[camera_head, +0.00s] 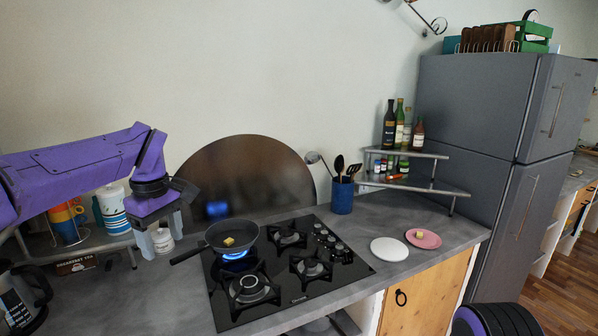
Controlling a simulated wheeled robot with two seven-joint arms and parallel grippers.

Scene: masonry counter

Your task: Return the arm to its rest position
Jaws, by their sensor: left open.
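My left arm, purple, comes in from the left, and its left gripper (163,238) points down above the counter, left of the stove. The gripper is open, with nothing seen held in it. A small white jar (163,241) shows at its fingers; I cannot tell whether they touch it. A blue flame (235,255) burns under the pan. My right gripper is not in view.
The black gas stove (335,280) fills the middle of the counter. A kettle (22,300), a blue utensil cup (342,195) and a corner shelf (440,190) with bottles stand around. A grey fridge (480,110) bounds the right.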

